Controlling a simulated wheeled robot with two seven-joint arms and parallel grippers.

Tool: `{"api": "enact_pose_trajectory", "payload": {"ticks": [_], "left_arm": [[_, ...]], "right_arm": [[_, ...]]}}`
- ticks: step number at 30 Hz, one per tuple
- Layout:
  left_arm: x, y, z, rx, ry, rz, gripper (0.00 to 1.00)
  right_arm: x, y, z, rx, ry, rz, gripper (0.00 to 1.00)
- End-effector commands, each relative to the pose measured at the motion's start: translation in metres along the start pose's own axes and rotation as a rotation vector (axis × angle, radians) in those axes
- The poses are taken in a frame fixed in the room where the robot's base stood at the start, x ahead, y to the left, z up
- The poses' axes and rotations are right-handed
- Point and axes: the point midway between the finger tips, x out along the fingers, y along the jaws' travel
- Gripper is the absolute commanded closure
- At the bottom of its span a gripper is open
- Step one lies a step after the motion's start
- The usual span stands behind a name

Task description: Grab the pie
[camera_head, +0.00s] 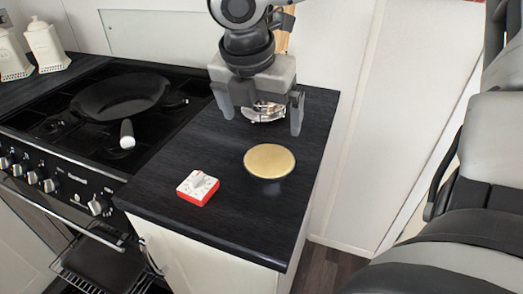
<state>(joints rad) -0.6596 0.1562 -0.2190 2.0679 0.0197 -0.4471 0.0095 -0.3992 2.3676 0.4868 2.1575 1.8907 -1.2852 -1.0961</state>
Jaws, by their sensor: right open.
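A small round thing in a shiny silvery foil-like case, likely the pie (264,113), is on the dark worktop near the back wall. My right gripper (264,116) reaches down from the top of the head view. It is open, with one finger to the left of the pie and one to the right. The gripper body hides the upper part of the pie. I cannot tell whether the fingers touch it. My left gripper is not in view.
A dark container with a flat golden top (269,160) stands just in front of the gripper. A red and white timer (198,187) lies front left on the worktop (240,222). A black pan (120,95) sits on the stove. White canisters (46,45) stand back left.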

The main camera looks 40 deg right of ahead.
Motion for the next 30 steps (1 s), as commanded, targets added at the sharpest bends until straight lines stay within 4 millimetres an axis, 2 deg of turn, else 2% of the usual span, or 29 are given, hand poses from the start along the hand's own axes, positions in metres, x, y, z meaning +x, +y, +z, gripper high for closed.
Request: {"api": "enact_pose_trajectory", "payload": {"ticks": [1, 3, 9, 12, 16, 19, 25, 30], "left_arm": [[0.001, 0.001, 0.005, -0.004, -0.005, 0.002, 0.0], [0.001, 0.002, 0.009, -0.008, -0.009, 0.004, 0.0], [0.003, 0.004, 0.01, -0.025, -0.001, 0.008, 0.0], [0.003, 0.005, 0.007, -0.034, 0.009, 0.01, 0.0], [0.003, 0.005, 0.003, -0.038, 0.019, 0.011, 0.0], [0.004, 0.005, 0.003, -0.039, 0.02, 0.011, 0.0], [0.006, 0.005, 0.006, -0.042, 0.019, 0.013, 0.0], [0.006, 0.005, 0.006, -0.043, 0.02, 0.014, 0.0]], "right_arm": [[0.014, -0.001, -0.001, 0.0, 0.004, -0.005, 0.0], [0.03, -0.001, -0.001, 0.001, 0.004, -0.005, 0.0], [0.071, -0.001, -0.001, 0.002, 0.003, -0.004, 0.0], [0.083, -0.001, 0.0, 0.003, 0.002, -0.002, 0.0], [0.09, 0.0, 0.0, 0.003, 0.001, 0.0, 0.0], [0.099, 0.0, 0.0, 0.004, 0.002, -0.001, 0.0], [0.13, 0.001, 0.001, 0.003, 0.003, -0.003, 0.0], [0.142, 0.001, 0.002, 0.004, 0.001, 0.0, 0.0]]}}
